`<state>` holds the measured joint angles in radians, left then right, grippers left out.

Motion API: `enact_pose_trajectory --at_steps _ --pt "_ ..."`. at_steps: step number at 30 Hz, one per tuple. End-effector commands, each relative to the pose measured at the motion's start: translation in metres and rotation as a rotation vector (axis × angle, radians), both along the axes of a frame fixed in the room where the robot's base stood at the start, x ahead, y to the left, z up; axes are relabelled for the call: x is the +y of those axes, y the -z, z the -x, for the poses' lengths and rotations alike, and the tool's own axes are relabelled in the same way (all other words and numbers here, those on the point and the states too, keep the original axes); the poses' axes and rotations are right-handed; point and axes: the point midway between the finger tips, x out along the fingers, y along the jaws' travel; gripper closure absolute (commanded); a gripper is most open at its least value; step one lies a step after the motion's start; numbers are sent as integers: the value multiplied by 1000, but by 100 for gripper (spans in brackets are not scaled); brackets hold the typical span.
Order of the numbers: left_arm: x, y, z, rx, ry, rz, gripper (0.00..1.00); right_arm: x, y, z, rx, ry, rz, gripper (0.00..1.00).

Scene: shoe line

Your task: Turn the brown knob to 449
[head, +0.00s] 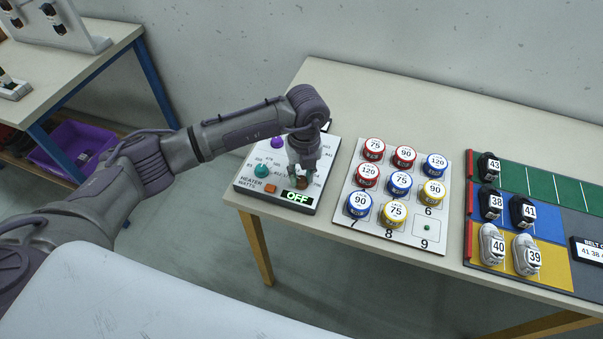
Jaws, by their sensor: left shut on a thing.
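The heater panel (240,184) is a pale box on the left end of the table. My left gripper (302,178) points down over its right part and is shut on the brown knob (302,182), which is mostly hidden by the fingers. A teal knob (263,170) stands to the left and a purple knob (278,142) behind. The small display (298,197) in front of the gripper reads OFF in green. An orange button (270,188) sits beside the HEATER WATTS label. The dial numbers around the brown knob are too small or covered to read. My right gripper is out of view.
A white numbered board (348,215) with several red, blue and yellow tins stands close right of the panel. Further right, shoes with number tags stand on a coloured mat (548,225). A side table (85,62) with a purple crate (62,158) is at left.

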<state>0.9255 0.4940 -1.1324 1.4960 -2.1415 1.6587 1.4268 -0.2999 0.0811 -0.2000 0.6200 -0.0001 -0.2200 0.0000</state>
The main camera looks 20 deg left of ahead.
Motion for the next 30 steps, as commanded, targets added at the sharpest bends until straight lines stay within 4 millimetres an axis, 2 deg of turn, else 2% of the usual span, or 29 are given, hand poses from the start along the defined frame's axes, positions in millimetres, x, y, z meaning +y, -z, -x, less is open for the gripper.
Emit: enact_pose_trajectory --at_steps 11,30 --pt "0 3 -1 -3 196 -1 100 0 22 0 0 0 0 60" --pt "-1 4 0 -4 799 -1 100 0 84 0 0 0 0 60"
